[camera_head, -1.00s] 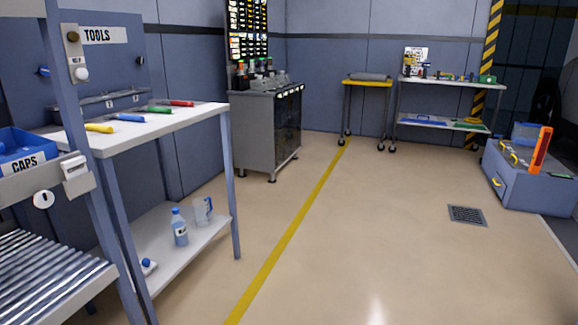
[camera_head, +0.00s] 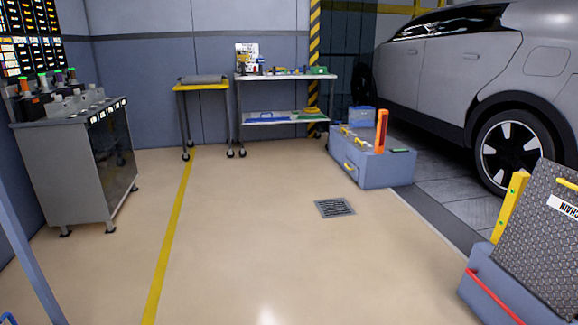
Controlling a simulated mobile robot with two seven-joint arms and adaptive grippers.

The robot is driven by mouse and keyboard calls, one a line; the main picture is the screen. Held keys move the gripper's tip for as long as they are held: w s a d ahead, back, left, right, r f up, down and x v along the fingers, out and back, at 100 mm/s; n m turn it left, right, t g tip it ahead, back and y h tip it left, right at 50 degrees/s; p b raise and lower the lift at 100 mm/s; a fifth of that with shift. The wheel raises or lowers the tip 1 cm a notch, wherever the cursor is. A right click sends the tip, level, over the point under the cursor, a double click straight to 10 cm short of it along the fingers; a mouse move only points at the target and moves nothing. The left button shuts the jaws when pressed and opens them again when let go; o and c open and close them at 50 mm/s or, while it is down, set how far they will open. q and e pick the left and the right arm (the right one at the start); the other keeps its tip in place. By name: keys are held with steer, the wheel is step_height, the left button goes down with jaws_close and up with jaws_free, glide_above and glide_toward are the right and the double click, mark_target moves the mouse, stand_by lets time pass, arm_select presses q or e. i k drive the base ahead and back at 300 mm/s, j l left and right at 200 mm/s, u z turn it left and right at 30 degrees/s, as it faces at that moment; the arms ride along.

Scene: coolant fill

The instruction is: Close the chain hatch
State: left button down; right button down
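The chain hatch (camera_head: 540,235) is at the right edge of the head view. It is a dark, textured plate with a white label reading "CHAIN", partly cut off by the frame. The plate stands raised and tilted above a blue-grey box (camera_head: 487,295) with a red bar along its side. A yellow upright piece (camera_head: 510,205) stands at the plate's left side. Neither of my grippers shows in the view.
A grey cabinet (camera_head: 75,165) stands at the left. A yellow-topped cart (camera_head: 203,86) and a white shelf table (camera_head: 285,77) stand at the back. A low blue-grey box (camera_head: 375,168) and a silver car (camera_head: 470,70) are at the right. The middle floor is clear.

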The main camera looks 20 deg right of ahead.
mark_target(537, 247)
steer(key=i+l+z, duration=0.1)
steer(key=i+z, duration=0.3)
steer(key=i, duration=0.35)
steer(key=i+j+z, duration=0.2)
steer(key=i+z, duration=0.25)
steer(key=i, duration=0.3)
steer(key=i+l+z, duration=0.1)
steer(key=i+z, duration=0.25)
steer(key=z, duration=0.15)
steer(key=i+z, duration=0.3)
steer(key=z, duration=0.2)
steer(key=i+j+z, duration=0.15)
steer(key=i+z, duration=0.2)
steer(key=z, duration=0.15)
